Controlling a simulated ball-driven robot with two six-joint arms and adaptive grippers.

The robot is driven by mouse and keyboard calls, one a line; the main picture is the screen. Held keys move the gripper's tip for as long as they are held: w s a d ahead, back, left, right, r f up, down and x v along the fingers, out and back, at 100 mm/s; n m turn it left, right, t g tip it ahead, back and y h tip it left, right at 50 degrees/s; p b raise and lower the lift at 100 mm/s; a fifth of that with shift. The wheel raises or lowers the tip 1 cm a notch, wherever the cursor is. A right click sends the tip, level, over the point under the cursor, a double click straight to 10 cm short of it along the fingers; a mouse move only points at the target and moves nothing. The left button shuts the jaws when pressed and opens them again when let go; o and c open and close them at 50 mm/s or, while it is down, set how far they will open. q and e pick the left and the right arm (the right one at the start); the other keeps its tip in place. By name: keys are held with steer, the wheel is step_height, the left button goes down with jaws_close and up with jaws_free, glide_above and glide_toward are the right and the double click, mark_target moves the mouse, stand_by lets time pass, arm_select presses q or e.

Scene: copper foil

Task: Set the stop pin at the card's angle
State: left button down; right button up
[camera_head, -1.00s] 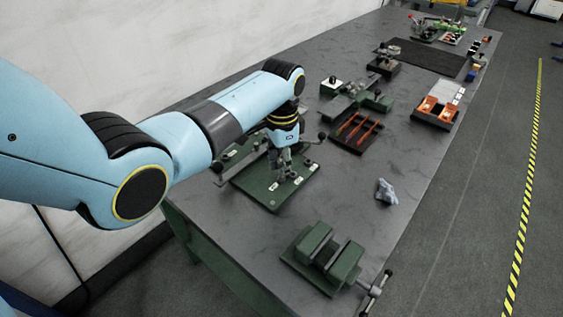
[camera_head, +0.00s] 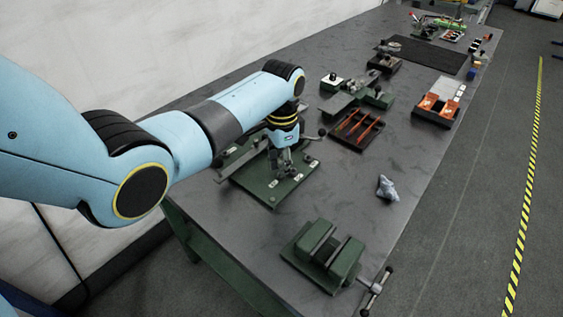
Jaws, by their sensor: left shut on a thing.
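My left gripper (camera_head: 284,174) points down over a green plate (camera_head: 257,189) with small white labels, near the plate's middle. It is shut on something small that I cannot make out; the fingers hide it. The stop pin and its holes are too small to tell at this distance. I cannot make out a card with an angle on it. My right gripper is not in view.
A green vise (camera_head: 325,257) stands at the front edge. A crumpled grey-blue rag (camera_head: 387,187) lies to the right. A dark tray with orange-handled tools (camera_head: 357,130) and an orange-and-white box (camera_head: 437,103) are farther back. Bare table lies between plate, rag and vise.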

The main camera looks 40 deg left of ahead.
arm_select(q)
steer(key=shift+f, duration=0.25)
stand_by(0.5)
steer(key=c, duration=1.6)
jaws_free()
steer(key=shift+c, duration=0.2)
steer(key=shift+r, duration=0.1)
steer(key=shift+r+p, duration=1.45)
steer(key=shift+p, duration=0.4)
steer(key=o, duration=0.6)
steer(key=shift+c, duration=0.2)
steer(key=shift+r, duration=0.1)
